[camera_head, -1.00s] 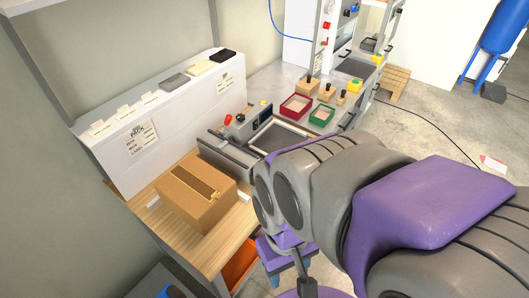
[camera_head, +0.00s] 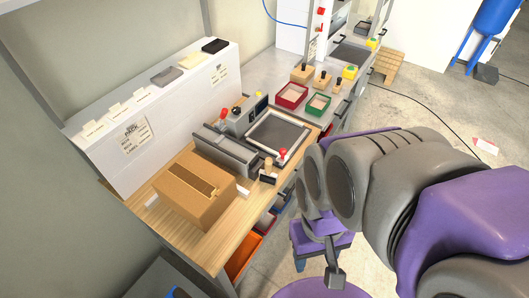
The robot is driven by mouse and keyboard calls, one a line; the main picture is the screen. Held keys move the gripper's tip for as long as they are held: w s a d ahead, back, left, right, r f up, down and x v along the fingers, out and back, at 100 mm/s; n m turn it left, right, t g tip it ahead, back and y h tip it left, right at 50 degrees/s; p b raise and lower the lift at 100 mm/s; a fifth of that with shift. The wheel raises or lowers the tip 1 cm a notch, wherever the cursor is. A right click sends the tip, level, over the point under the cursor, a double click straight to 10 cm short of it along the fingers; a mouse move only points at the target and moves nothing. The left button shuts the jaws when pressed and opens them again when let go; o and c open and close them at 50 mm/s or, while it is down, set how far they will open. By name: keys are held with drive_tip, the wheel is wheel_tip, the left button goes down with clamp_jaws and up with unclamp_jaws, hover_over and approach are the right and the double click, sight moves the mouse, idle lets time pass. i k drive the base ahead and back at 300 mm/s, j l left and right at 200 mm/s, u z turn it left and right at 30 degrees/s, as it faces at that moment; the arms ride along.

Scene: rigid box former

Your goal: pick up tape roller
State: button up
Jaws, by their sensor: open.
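A small tool with a pale wooden handle and dark base, which looks like the tape roller (camera_head: 268,172), stands near the front edge of the bench, right of the cardboard box. It is too small to be sure of its form. My arm hides part of the bench's right side.
A closed cardboard box (camera_head: 195,191) sits on the wooden bench top (camera_head: 152,212). A grey machine with a red-knobbed lever (camera_head: 282,154) is close to the tool. Red (camera_head: 291,96) and green (camera_head: 318,104) trays stand farther back. Open floor lies right of the bench.

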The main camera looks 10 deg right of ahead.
sight(266, 175)
drive_tip(key=k+j+u, duration=0.15)
drive_tip(key=k+u, duration=0.2)
drive_tip(key=k, duration=0.3)
drive_tip(key=l+u, duration=0.2)
drive_tip(key=u, duration=1.7)
drive_tip(key=k+l, duration=0.3)
drive_tip(key=l, duration=0.2)
drive_tip(key=k+l+u, duration=0.15)
drive_tip(key=l, duration=0.35)
drive_tip(key=k+l, duration=0.4)
drive_tip(key=k+l+u, duration=0.15)
drive_tip(key=k+l, duration=0.15)
drive_tip(key=l, duration=0.25)
